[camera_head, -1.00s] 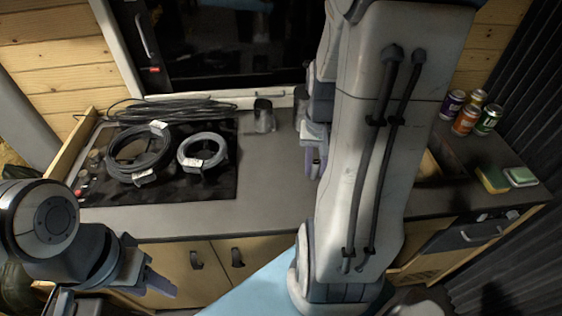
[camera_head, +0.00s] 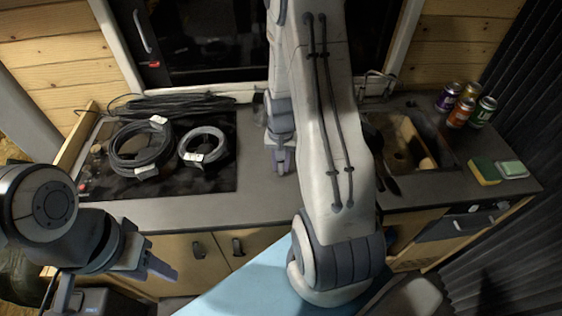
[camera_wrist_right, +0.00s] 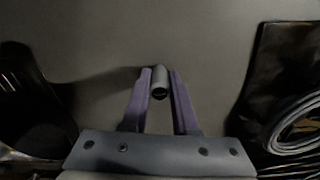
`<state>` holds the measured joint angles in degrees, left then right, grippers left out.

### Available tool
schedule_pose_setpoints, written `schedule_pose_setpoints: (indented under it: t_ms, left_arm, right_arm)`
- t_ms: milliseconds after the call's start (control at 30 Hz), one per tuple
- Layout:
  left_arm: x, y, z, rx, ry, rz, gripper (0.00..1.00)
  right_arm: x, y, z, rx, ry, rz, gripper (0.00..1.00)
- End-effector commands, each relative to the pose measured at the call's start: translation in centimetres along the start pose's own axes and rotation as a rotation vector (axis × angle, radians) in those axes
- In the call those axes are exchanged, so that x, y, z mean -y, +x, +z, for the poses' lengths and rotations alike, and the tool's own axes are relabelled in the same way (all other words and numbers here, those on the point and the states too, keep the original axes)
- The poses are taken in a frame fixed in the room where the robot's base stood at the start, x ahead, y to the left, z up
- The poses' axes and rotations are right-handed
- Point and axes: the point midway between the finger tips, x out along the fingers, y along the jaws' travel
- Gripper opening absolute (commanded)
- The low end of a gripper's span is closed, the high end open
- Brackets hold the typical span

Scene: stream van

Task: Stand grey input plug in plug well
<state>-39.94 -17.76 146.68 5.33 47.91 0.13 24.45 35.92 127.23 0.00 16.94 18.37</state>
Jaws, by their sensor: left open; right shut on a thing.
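My right gripper (camera_wrist_right: 159,88) is shut on the grey input plug (camera_wrist_right: 159,82), a small grey cylinder between its purple fingertips. In the head view this gripper (camera_head: 280,168) is over the grey counter, right of the cable coils; the plug cannot be made out there. A small dark cup-like holder (camera_head: 258,98) stands behind it, mostly hidden by my right arm; I cannot tell whether it is the plug well. My left gripper (camera_head: 152,267) is open and empty, low at the left in front of the counter.
Two cable coils, black (camera_head: 140,150) and grey (camera_head: 202,147), lie on a dark panel (camera_head: 215,183) at left. A sink (camera_head: 440,150) with a wooden piece, several cans (camera_head: 460,108) and sponges (camera_head: 484,172) are at right. Bare counter (camera_head: 200,215) runs along the front.

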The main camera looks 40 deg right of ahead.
Motion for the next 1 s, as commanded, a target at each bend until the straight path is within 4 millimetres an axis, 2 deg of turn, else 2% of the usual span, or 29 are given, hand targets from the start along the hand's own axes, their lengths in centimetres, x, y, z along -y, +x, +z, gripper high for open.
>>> schedule_pose_setpoints:
  t_ms: [333,367,400,433,767,867,1000]
  left_arm:
    - [0.0,0.3,0.0,0.0,0.0,0.0,0.5]
    - [0.0,0.3,0.0,0.0,0.0,0.0,0.5]
    - [0.0,0.2,0.0,0.0,0.0,0.0,0.5]
    - [0.0,0.2,0.0,0.0,0.0,0.0,0.5]
    - [0.0,0.1,0.0,0.0,0.0,0.0,0.5]
    - [0.0,0.1,0.0,0.0,0.0,0.0,0.5]
    - [0.1,0.6,0.0,0.0,0.0,0.0,0.5]
  right_arm:
    - [0.0,0.5,0.0,-0.001,0.0,0.0,0.0]
    - [0.0,0.4,0.0,-0.001,0.0,0.0,0.31]
    - [0.0,0.3,-0.1,-0.001,0.0,0.0,0.46]
    - [0.0,0.3,0.0,-0.001,0.0,0.0,0.57]
    - [0.0,0.1,-0.1,-0.002,0.0,-0.001,0.57]
    - [0.0,-0.4,-0.1,-0.005,0.0,-0.001,0.57]
    - [0.0,-2.4,-0.2,-0.008,0.0,-0.003,0.57]
